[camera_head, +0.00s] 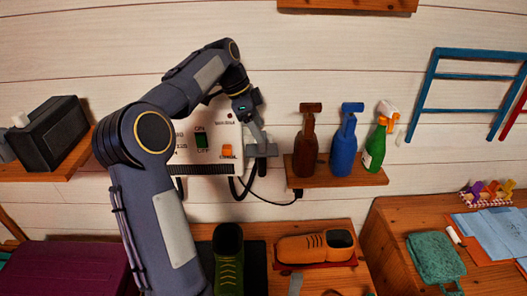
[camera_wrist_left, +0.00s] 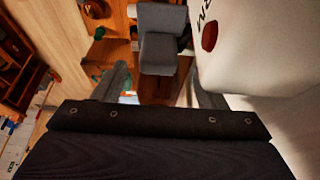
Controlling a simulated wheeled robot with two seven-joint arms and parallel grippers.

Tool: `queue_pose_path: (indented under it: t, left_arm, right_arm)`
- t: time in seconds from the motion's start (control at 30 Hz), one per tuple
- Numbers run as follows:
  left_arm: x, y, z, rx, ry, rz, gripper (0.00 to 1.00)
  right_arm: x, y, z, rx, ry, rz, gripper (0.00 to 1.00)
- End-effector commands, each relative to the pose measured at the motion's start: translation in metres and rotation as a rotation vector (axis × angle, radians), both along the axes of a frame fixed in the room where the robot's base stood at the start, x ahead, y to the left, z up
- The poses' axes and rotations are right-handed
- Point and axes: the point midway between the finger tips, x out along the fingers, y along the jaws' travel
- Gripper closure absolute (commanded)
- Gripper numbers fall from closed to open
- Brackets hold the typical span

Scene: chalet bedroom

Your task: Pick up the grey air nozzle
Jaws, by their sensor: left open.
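The grey air nozzle (camera_head: 264,150) appears as a small grey block at the right side of the white machine, above a black hose. My left gripper (camera_head: 257,134) is open and comes down over it from above, its fingertips close to or overlapping it. In the left wrist view, a grey block-shaped thing (camera_wrist_left: 160,50), probably the nozzle, shows beyond and between the two grey fingers of the left gripper (camera_wrist_left: 160,88). I cannot tell whether the fingers touch it. My right gripper is not in view.
The white machine (camera_head: 211,128) with an on/off switch stands beside the gripper; its white body also fills the upper right of the left wrist view (camera_wrist_left: 255,60). A shelf (camera_head: 330,182) with brown, blue and green spray bottles is close right. Shoes (camera_head: 315,247) stand below.

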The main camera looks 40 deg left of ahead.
Motion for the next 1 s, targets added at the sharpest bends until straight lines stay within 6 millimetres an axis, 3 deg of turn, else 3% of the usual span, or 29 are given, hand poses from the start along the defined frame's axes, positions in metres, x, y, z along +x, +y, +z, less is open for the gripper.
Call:
queue_pose_path:
  t: [0.33,0.63,1.0]
  left_arm:
    - [0.010,-0.016,-0.043,0.000,0.003,-0.001,0.35]
    - [0.012,-0.018,-0.049,0.001,-0.001,0.000,0.35]
    - [0.012,-0.018,-0.049,0.000,0.000,0.001,0.82]
  right_arm:
    - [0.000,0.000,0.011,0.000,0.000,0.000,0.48]
    - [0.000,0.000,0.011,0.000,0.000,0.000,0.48]
    - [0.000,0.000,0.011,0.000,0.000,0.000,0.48]
